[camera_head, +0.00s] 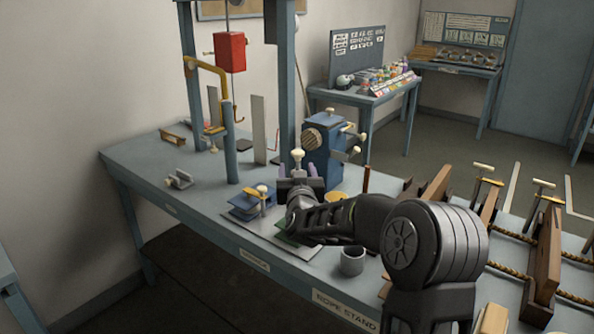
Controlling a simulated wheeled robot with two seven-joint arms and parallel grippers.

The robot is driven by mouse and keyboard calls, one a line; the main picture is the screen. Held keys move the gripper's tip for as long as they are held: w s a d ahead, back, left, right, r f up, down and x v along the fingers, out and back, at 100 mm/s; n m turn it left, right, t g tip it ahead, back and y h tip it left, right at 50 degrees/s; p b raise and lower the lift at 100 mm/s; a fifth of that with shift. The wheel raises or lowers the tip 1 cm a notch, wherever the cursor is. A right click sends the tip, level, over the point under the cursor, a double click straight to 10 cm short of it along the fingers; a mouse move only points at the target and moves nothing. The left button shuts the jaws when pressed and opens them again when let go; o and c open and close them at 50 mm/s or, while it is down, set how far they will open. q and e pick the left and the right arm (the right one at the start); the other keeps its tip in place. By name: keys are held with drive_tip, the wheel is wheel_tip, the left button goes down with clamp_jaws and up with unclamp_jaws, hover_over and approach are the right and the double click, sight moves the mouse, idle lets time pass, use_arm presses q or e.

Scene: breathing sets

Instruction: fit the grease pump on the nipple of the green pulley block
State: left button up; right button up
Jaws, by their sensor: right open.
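My right gripper (298,171) reaches in from the lower right over the bench, with purple-tipped fingers apart. A cream-knobbed upright piece (297,154) shows between or just behind the fingertips; it may be the grease pump, and I cannot tell if the fingers touch it. A green piece (287,239), probably the green pulley block, lies on a grey plate (266,236), mostly hidden under my arm. Its nipple is not visible. A blue block (246,207) with a yellow bar and a cream knob sits on the plate to the left. My left gripper is not in view.
A blue machine housing (325,148) stands behind the gripper. A grey cup (352,260) stands near the bench's front edge. A post frame with a hanging red block (230,52) rises at the back left. Wooden rope stands (544,265) fill the right.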

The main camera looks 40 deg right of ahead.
drive_tip(key=b+v, duration=0.1)
drive_tip(key=v, duration=0.6)
drive_tip(key=shift+s, duration=0.1)
idle(0.4)
